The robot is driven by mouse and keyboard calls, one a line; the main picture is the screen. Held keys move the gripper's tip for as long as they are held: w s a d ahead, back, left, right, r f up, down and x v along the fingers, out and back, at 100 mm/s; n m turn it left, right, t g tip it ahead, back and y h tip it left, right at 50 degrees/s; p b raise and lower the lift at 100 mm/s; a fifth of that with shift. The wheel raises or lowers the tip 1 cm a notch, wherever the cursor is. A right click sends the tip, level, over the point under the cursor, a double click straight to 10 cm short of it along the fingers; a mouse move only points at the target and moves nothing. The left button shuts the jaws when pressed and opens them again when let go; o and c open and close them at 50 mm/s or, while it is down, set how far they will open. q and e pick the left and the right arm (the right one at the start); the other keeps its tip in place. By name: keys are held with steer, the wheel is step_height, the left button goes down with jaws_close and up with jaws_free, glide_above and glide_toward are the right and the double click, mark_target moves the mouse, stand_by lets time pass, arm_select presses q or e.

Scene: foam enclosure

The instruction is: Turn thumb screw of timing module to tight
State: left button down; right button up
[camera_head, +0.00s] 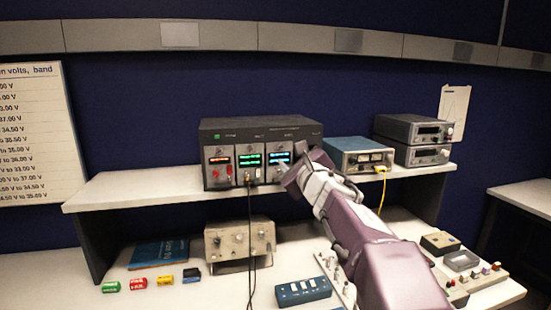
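A dark instrument rack (262,133) stands on the raised shelf. Three plug-in modules sit in its front: a red-display module (219,157), a green-display module (250,160) and a blue-display module (279,157). The labels are too small to read, so I cannot tell which is the timing module. My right gripper (291,176) is at the lower front of the blue-display module. It covers that module's lower part and any thumb screw there. I cannot tell whether it touches or whether its fingers are open. My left gripper is out of view.
Black cables (250,225) hang from the green-display module. A teal-grey instrument (358,155) with a yellow cable (382,192) stands right of my gripper. Two stacked grey units (415,141) stand farther right. A beige knob box (240,241) and a blue switch box (303,291) are on the bench below.

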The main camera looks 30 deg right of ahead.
mark_target(281, 147)
steer(key=p+x, duration=0.2)
steer(key=x, duration=0.7)
steer(key=shift+d, duration=0.15)
steer(key=shift+s, duration=0.1)
jaws_close()
